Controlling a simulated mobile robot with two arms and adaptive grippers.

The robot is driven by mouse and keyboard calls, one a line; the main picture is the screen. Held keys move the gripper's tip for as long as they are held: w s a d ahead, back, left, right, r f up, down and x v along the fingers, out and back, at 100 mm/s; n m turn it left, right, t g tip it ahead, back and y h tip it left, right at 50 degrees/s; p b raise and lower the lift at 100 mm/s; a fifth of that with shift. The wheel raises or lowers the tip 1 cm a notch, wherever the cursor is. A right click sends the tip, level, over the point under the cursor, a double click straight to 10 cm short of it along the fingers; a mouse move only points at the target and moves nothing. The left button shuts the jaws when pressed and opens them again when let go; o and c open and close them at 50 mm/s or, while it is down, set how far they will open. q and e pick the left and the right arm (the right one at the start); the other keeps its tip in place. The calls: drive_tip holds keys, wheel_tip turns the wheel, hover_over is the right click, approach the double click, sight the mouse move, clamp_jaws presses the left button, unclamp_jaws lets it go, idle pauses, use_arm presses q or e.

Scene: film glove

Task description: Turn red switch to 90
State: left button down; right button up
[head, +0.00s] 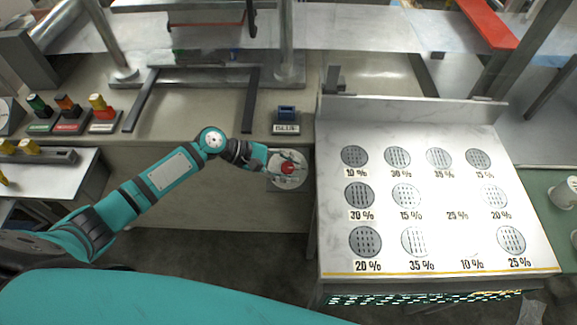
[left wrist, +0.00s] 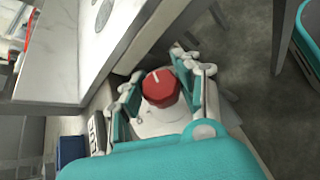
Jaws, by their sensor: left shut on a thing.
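The red switch (head: 287,169) is a round red knob on a pale round dial plate on the front of the bench, left of the white panel. In the left wrist view the red switch (left wrist: 160,88) shows a white pointer line near its top edge. My left gripper (head: 284,164) is at the switch, and in the left wrist view its fingers (left wrist: 158,84) stand on both sides of the knob, closed on it. The dial's scale marks are too small to read. My right gripper is in neither view.
The white panel (head: 440,255) with round perforated discs and percent labels stands just right of the switch. A blue switch (head: 287,114) sits on the bench above it. Open floor lies below the bench.

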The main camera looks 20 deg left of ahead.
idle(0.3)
use_arm(q)
drive_tip(key=c, duration=0.9)
unclamp_jaws()
drive_tip(key=shift+o, duration=0.2)
drive_tip(key=v, duration=1.2)
drive_tip(key=shift+w, duration=0.1)
